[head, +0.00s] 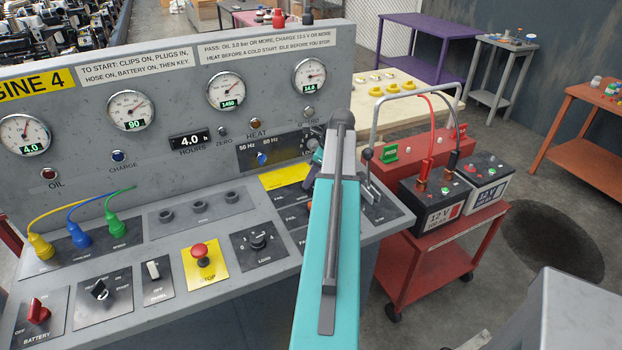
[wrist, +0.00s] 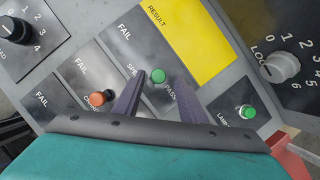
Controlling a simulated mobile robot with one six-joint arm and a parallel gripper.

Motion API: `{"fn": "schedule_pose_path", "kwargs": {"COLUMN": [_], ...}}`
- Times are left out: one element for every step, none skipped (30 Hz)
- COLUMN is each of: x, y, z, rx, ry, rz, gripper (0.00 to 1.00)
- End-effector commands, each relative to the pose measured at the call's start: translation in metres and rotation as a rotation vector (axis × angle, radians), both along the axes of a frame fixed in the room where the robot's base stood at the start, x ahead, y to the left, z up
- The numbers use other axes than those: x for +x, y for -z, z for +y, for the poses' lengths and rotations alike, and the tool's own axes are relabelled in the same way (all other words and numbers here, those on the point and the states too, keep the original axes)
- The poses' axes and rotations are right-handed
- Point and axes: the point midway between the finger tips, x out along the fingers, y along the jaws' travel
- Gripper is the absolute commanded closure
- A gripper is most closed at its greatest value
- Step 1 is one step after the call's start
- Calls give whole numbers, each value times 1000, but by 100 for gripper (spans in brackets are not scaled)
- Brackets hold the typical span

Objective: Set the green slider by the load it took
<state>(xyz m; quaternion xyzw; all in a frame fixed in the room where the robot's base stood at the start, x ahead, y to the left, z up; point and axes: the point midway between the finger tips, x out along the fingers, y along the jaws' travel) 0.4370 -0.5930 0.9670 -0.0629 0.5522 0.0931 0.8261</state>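In the wrist view a green slider knob (wrist: 158,76) on a dark plate marked FAIL and PASS stands between the fingertips of my gripper (wrist: 160,76). The two dark purple fingers are apart, one on each side of it; I cannot tell whether they touch it. A second green knob (wrist: 247,112) stands on the plate to the right, and an orange knob (wrist: 97,99) on the plate to the left. A pale numbered dial (wrist: 282,66) is at the right. In the head view my teal arm hides much of these plates; the LOAD knob (head: 258,241) shows left of it.
A yellow RESULT plate (wrist: 190,40) lies above the sliders. Gauges line the upright panel; the hours display (head: 194,139) reads 4.0. A red stop button (head: 200,252) and plugged cables are at the left. A red cart (head: 430,240) with batteries stands close at the right.

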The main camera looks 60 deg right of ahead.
Motion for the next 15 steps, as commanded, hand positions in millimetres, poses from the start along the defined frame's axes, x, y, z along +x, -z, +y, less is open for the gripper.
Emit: {"fn": "schedule_pose_path", "kwargs": {"x": [-2,-3,-4,-5,-7,-8,-10,-11,-13,-14,-15,-17,-18,-20,-21], "y": [-3,-5,-9,-11,-14,-18,-21,-25,-29,-33,-36,-40,-43,-47,-51], "z": [-1,-1,-2,-2,-2,-2,-3,-3,-4,-4,-4,-5,-5,-5,-6], "rx": [-2,-1,-1,-1,-1,-2,-2,-2,-2,-2,-2,-3,-4,-3,-3], "ry": [1,2,2,2,2,2,2,2,2,2,2,2,2,1,2], "rz": [-1,-1,-1,-1,-1,-2,-2,-2,-2,-2,-2,-2,-1,-1,-1], "gripper": [62,62,62,62,62,62,62,62,62,62,62,62,62,62,62]}}
